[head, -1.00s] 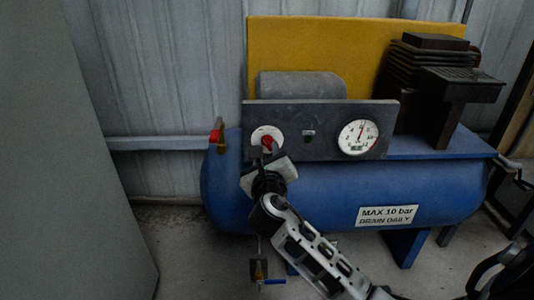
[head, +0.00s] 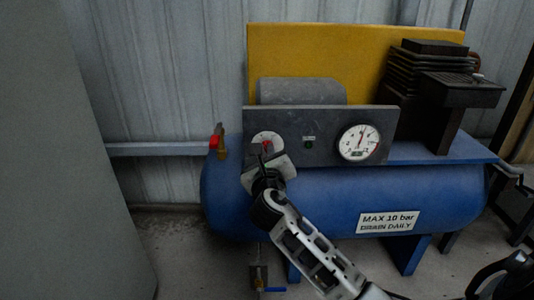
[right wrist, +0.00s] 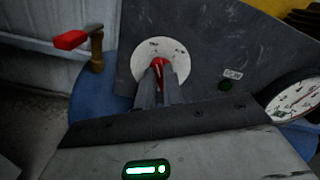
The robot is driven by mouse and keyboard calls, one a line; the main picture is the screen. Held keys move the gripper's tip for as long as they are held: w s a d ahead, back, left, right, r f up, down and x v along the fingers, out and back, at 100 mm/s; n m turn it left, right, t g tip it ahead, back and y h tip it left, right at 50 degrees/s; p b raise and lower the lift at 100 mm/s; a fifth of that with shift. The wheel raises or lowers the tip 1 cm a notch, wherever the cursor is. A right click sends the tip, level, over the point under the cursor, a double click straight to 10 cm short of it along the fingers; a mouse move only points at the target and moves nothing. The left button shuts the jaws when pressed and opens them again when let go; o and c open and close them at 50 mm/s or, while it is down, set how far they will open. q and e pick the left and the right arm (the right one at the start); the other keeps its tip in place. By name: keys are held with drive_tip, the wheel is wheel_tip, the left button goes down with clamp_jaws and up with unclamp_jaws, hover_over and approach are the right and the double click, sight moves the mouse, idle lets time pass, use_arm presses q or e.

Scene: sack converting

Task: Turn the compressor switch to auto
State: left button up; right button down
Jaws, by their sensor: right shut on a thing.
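The compressor switch is a red knob (head: 267,147) on a round white plate (right wrist: 143,62), set at the left of the dark control panel (head: 320,150). My right gripper (head: 266,158) reaches up to the panel from below. In the right wrist view its two fingers (right wrist: 159,88) are closed on the red knob (right wrist: 158,65). The knob stands roughly upright in that view, tilted a little. The lettering on the plate is too small to read. The fingers hide part of the knob and plate. My left gripper is not in view.
A pressure gauge (head: 358,142) sits at the panel's right, with a small green lamp (head: 309,143) between it and the switch. A brass valve with a red handle (head: 216,141) stands on the blue tank (head: 330,185) to the left. A blue-handled drain valve (head: 262,284) hangs below.

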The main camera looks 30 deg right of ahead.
use_arm(q)
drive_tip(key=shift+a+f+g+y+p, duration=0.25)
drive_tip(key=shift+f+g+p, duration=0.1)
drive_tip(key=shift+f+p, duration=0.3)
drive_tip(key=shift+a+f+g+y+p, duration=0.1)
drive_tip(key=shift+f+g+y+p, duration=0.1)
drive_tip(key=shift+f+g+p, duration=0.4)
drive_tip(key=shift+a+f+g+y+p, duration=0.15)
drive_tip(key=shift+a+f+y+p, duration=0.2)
drive_tip(key=shift+p, duration=0.5)
use_arm(e)
drive_tip(key=shift+s+d+f+m, duration=0.1)
drive_tip(key=shift+s+m, duration=0.05)
drive_tip(key=shift+m, duration=5.65)
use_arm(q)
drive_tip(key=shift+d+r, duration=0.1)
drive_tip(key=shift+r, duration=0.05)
use_arm(e)
drive_tip(key=c, duration=1.5)
unclamp_jaws()
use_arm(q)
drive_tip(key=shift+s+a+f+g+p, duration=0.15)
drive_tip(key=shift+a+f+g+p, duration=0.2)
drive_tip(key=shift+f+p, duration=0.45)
use_arm(e)
drive_tip(key=shift+m, duration=0.3)
drive_tip(key=shift+v, duration=7.95)
